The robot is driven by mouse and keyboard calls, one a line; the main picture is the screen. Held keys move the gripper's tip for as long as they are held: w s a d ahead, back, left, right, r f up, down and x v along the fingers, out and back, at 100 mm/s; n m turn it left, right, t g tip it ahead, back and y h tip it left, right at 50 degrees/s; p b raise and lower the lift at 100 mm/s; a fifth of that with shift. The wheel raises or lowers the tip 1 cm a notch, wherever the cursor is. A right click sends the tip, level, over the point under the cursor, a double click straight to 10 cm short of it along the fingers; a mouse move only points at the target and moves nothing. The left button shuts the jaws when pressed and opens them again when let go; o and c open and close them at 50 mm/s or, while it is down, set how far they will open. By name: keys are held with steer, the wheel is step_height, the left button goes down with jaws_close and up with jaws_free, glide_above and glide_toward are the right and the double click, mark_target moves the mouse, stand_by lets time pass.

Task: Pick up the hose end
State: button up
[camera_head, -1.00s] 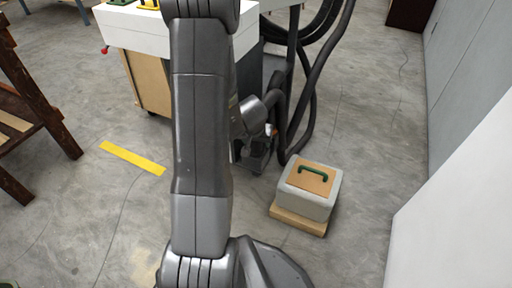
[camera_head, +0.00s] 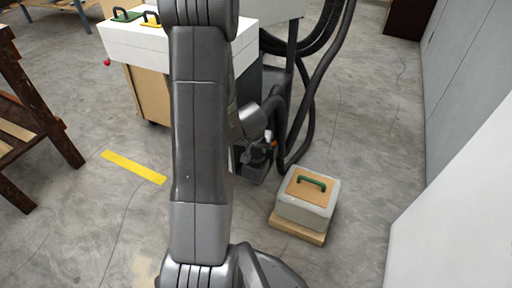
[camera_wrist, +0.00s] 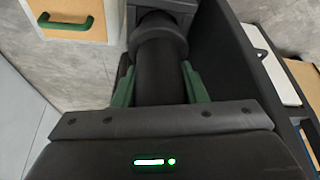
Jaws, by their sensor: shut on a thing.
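The black hose end (camera_wrist: 158,45) has a thick collar and shows in the wrist view. My gripper (camera_wrist: 158,88) is shut on it, with one green finger on each side. In the head view the black hose (camera_head: 312,95) hangs in loops and its lower bend comes down near the floor. My gripper (camera_head: 257,160) is low there, beside the hose, and partly hidden by my own arm, so the grip itself is not clear in that view.
A grey box with a green handle (camera_head: 317,212) stands on a wooden base just right of the hose. A white-topped cart (camera_head: 130,40) stands behind my arm. A wooden rack (camera_head: 35,110) is at left, a white panel (camera_head: 450,220) at right.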

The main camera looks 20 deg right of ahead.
step_height(320, 180, up, 4)
steer(key=p, duration=0.3)
steer(key=shift+r, duration=0.1)
steer(key=s+a+b, duration=0.8)
steer(key=s+a, duration=0.2)
steer(key=s, duration=0.4)
steer(key=shift+s, duration=0.4)
steer(key=shift+a, duration=0.1)
